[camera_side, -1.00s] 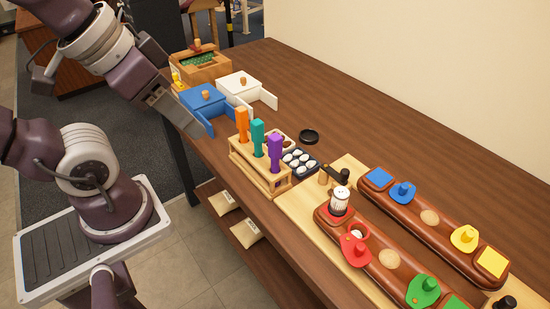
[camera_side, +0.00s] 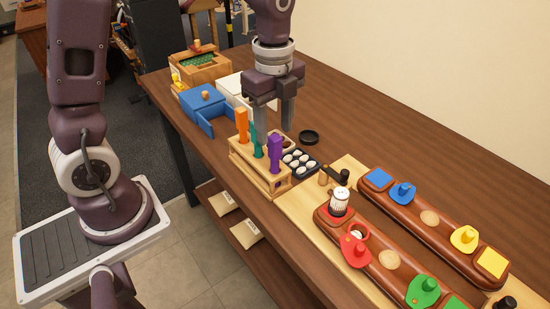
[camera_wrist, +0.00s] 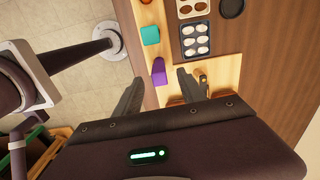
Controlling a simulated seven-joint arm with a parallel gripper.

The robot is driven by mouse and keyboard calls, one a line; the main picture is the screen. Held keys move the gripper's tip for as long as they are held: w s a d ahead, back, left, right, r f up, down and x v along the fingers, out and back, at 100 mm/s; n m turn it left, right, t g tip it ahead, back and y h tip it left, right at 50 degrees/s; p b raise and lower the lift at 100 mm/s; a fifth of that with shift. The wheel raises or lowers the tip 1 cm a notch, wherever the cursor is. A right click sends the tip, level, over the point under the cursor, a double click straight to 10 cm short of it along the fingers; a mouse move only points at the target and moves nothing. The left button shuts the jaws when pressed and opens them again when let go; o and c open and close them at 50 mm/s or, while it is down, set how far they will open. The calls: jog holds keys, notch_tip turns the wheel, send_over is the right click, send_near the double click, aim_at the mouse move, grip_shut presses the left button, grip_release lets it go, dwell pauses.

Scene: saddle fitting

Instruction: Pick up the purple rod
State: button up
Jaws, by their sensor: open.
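The purple rod (camera_side: 275,153) stands upright in the right end of a wooden rack (camera_side: 262,178). A teal rod (camera_side: 257,142) and an orange rod (camera_side: 241,124) stand in the rack to its left. My gripper (camera_side: 275,138) points down above the rack with its jaws open and empty. In the wrist view the purple rod (camera_wrist: 159,72) shows between the two open fingers, beyond the palm, nearer the left finger. I cannot tell whether a finger touches it.
A dark tray with several white pieces (camera_side: 299,162) sits right behind the rack, with a black disc (camera_side: 308,137) beyond. A blue box (camera_side: 203,100) and a white box (camera_side: 238,88) stand at the left. Wooden bars with coloured saddles (camera_side: 403,193) lie at the right.

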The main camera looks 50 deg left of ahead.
aim_at(275, 154)
notch_tip(275, 154, down, 8)
jog(key=shift+d+r, duration=0.15)
grip_shut()
